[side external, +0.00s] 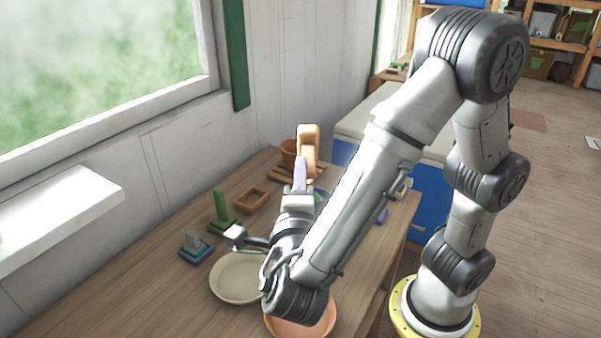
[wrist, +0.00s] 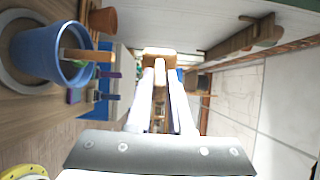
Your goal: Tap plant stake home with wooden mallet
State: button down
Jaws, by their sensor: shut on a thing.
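My gripper (side external: 299,190) is raised above the table, shut on the mallet. The mallet's tan wooden head (side external: 308,145) is uppermost, with a pale lilac handle (side external: 300,172) below it. In the wrist view the mallet head (wrist: 158,53) lies beyond the fingertips (wrist: 160,80). A blue pot (wrist: 38,52) stands at the left of the wrist view, with a flat wooden piece (wrist: 86,55) at its mouth that looks like the plant stake. How deep that piece sits is unclear. In the side view, my arm and gripper mostly hide the pot.
A green post on a base (side external: 220,208), a grey post on a base (side external: 194,242), a small wooden tray (side external: 251,200), a cream dish (side external: 228,287) and a terracotta saucer (side external: 302,328) occupy the table. A terracotta pot (side external: 288,152) stands behind. The table's front left is clear.

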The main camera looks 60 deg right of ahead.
notch_tip(320, 180, down, 6)
notch_tip(320, 180, up, 5)
jog(key=shift+r, duration=0.1)
jog(key=shift+r, duration=2.5)
